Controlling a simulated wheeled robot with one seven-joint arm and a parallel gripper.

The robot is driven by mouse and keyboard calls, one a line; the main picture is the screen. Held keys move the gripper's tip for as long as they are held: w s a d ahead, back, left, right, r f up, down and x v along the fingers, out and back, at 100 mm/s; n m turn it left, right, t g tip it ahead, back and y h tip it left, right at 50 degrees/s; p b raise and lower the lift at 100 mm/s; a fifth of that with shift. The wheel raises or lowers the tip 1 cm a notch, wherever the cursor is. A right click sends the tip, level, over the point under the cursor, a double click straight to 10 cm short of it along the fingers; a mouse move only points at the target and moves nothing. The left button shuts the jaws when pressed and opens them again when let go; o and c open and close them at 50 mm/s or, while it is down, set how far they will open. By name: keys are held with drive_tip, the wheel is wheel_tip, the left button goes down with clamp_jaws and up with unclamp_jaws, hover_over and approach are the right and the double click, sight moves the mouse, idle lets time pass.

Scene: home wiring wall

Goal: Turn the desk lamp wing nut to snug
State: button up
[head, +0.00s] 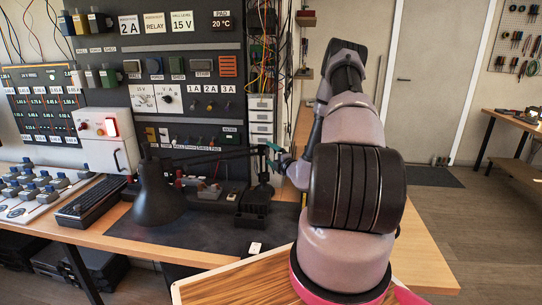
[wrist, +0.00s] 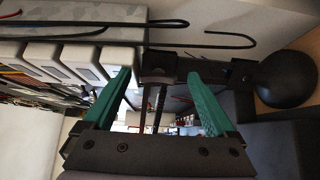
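The black desk lamp (head: 158,197) stands on the desk, its shade low at the left and its thin arm running right. My gripper (head: 272,156), with green fingers, is at the right end of the lamp arm. In the wrist view my gripper (wrist: 159,73) is open, with a dark lamp joint block (wrist: 157,64) and two thin bars in line between its fingers. I see no clear grip on anything. The wing nut cannot be told apart from the dark joint parts.
A dark wall panel (head: 190,50) with labels, switches and knobs stands behind the desk. A black keyboard-like box (head: 92,201) and a white box with a red light (head: 106,138) are at the left. A dark mat (head: 215,235) is mostly clear, with a small white piece (head: 255,248) near its front.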

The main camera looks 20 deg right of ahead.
drive_tip(key=s+d, duration=0.1)
drive_tip(key=s, duration=0.9)
drive_tip(key=shift+s, duration=0.35)
drive_tip(key=shift+d, duration=0.1)
